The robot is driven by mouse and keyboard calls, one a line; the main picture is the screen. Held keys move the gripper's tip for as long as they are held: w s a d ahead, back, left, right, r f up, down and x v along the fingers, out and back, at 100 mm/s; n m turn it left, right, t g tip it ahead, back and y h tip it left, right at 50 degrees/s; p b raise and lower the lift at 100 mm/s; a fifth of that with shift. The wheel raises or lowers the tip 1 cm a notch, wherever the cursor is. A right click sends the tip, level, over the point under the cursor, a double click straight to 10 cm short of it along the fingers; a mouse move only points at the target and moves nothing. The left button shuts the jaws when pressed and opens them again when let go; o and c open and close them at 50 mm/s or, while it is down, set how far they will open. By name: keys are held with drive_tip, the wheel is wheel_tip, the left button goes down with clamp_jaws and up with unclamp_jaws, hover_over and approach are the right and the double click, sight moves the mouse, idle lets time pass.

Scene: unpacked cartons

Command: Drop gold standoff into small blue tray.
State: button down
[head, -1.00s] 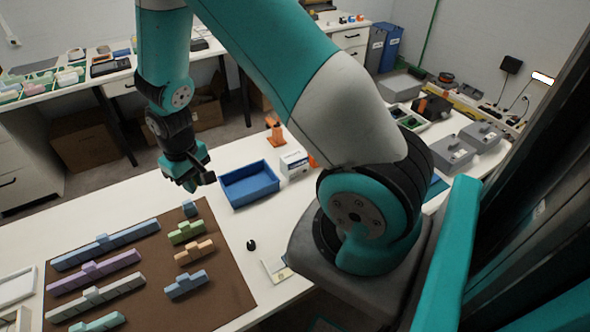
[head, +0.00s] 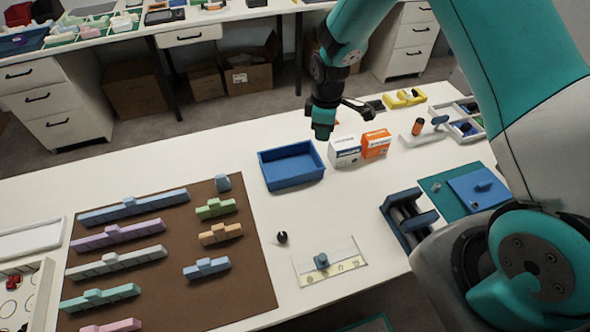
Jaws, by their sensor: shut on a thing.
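The small blue tray (head: 290,180) stands on the white table, right of the brown mat, and looks empty. My gripper (head: 322,133) points down, above and beyond the tray's back right corner in the head view. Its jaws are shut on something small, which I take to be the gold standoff. The standoff itself is hidden or too small to make out.
White and orange boxes (head: 376,143) stand right of the tray. A brown mat (head: 120,290) with several coloured blocks lies left. A small black knob (head: 282,237) and a pale plate (head: 344,276) with a grey-blue piece lie in front. Table around the tray's front is clear.

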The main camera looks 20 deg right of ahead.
drive_tip(key=shift+w+a+f+n+b, duration=0.8)
drive_tip(key=shift+f+n+b, duration=0.3)
drive_tip(key=shift+f+n, duration=0.85)
drive_tip(key=shift+w+a+f+n+b, duration=0.65)
drive_tip(key=shift+a+f+n+b, duration=0.4)
drive_tip(key=shift+f+n, duration=0.95)
drive_tip(key=shift+w+a+f+n+b, duration=0.75)
drive_tip(key=shift+f+n+b, duration=0.45)
drive_tip(key=shift+f+n, duration=0.75)
drive_tip(key=shift+r, duration=0.15)
drive_tip(key=c, duration=1)
unclamp_jaws()
